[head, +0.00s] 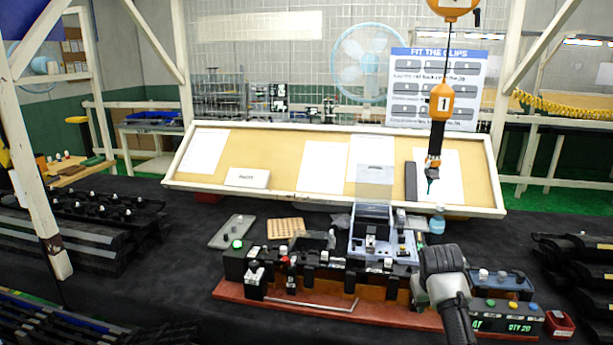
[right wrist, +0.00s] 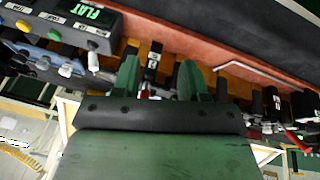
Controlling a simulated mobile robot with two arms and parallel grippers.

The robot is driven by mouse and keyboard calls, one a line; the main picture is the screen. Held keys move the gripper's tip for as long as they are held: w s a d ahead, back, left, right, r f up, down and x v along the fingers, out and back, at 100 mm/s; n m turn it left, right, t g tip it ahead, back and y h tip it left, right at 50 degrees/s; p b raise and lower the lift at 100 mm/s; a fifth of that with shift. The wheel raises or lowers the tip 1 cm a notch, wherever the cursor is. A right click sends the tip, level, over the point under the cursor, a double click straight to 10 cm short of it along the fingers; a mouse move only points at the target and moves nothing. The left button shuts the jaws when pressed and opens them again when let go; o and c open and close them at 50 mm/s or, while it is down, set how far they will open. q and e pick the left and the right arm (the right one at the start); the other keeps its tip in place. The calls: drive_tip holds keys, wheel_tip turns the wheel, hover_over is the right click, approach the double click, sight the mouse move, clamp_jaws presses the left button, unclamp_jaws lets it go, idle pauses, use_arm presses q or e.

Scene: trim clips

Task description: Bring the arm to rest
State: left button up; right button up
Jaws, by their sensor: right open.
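My right arm comes in from the bottom edge of the head view, and its dark wrist and gripper (head: 440,272) are over the right part of the clip fixture. The fixture has a red-brown base (head: 385,318) with a row of black holders. In the right wrist view my right gripper (right wrist: 158,78) shows two green fingers spread apart with no clip held between them. Black clip holders (right wrist: 152,62) show beyond the fingers; whether the fingers touch them I cannot tell. My left gripper is not in view.
A control box (head: 505,318) with a green display and coloured buttons stands at the fixture's right end. A grey-blue device (head: 372,235) rises behind the fixture. An orange tool (head: 441,102) hangs over the slanted board (head: 285,150). Black racks stand left and right. Dark tabletop (head: 130,270) is clear left of the fixture.

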drive_tip(key=s+a+f+n, duration=0.1)
drive_tip(key=s+a+f, duration=0.1)
drive_tip(key=s+f, duration=0.55)
drive_tip(key=s+a+f, duration=0.2)
drive_tip(key=s+f, duration=0.2)
drive_tip(key=s, duration=0.6)
drive_tip(key=s+a+r+n+y, duration=0.1)
drive_tip(key=s+a, duration=0.2)
drive_tip(key=s, duration=0.8)
drive_tip(key=s+a+r+y, duration=0.1)
drive_tip(key=s+a, duration=0.2)
drive_tip(key=s, duration=0.9)
wheel_tip(320, 180, down, 30)
drive_tip(key=s+g+b, duration=0.1)
drive_tip(key=b, duration=0.1)
drive_tip(key=s+d+f+g+b, duration=0.1)
drive_tip(key=s+d+f, duration=0.2)
drive_tip(key=s+f, duration=1.2)
drive_tip(key=shift+s+f+n+g, duration=0.15)
drive_tip(key=shift+s+n+g, duration=0.15)
drive_tip(key=shift+s+n, duration=0.1)
